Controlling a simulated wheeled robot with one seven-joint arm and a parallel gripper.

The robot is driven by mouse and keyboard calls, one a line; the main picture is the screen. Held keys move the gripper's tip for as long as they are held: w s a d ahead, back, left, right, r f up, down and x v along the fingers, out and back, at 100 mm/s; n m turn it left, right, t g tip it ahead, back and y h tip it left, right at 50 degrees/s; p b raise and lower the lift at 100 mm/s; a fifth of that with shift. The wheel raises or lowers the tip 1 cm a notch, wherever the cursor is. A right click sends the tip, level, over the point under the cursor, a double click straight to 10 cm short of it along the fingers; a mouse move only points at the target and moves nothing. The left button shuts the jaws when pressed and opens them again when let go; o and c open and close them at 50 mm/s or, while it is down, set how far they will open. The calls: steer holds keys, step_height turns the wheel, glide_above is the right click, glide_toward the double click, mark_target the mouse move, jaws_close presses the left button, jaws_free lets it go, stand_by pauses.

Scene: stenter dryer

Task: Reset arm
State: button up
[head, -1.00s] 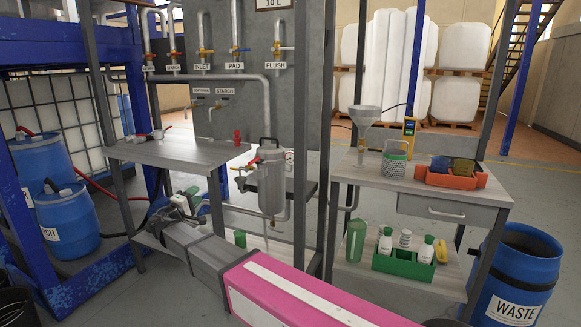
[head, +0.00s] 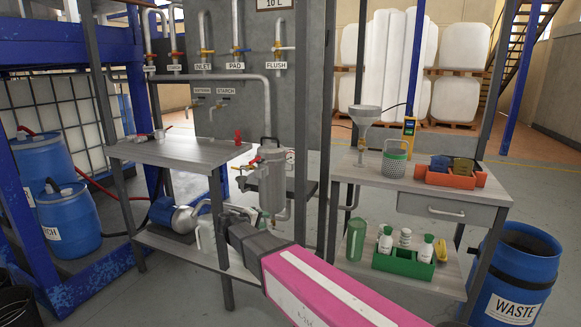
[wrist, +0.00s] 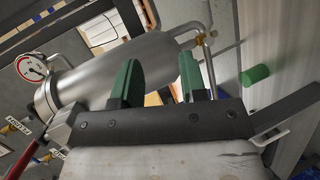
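My arm, pink and grey, reaches in from the bottom right of the head view. My gripper shows in the wrist view (wrist: 158,78) with two green fingers apart and nothing between them. In the head view its end is beside the lower part of the steel filter housing (head: 271,180), and its fingers are hard to make out. The housing also shows in the wrist view (wrist: 105,78), behind the fingers; I cannot tell the exact gap. A round pressure gauge (wrist: 31,67) is at its left end there.
A grey bench (head: 180,151) stands left, with a pump (head: 173,216) on its lower shelf. A right bench (head: 425,186) holds a funnel (head: 364,117), a perforated basket (head: 395,160) and an orange tray (head: 450,181). A waste bin (head: 517,275) stands right.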

steer(key=s+d+f+m+g+y, duration=0.1)
steer(key=s+d+f+g, duration=0.2)
steer(key=d, duration=0.4)
steer(key=s+d+f+m+g+y, duration=0.1)
steer(key=s+d+f+m+g, duration=0.2)
steer(key=d, duration=0.4)
steer(key=s+d+f+g+y, duration=0.1)
steer(key=s+d+f, duration=0.1)
steer(key=d+f, duration=0.4)
steer(key=s+d+f+m+g+y, duration=0.1)
steer(key=s+d+m+y, duration=0.1)
steer(key=s+d, duration=0.3)
steer(key=s+d+f+m+g+y, duration=0.2)
steer(key=s+d+y, duration=0.2)
steer(key=s, duration=0.3)
steer(key=shift+d+m+g+y, duration=0.3)
steer(key=shift+d, duration=0.25)
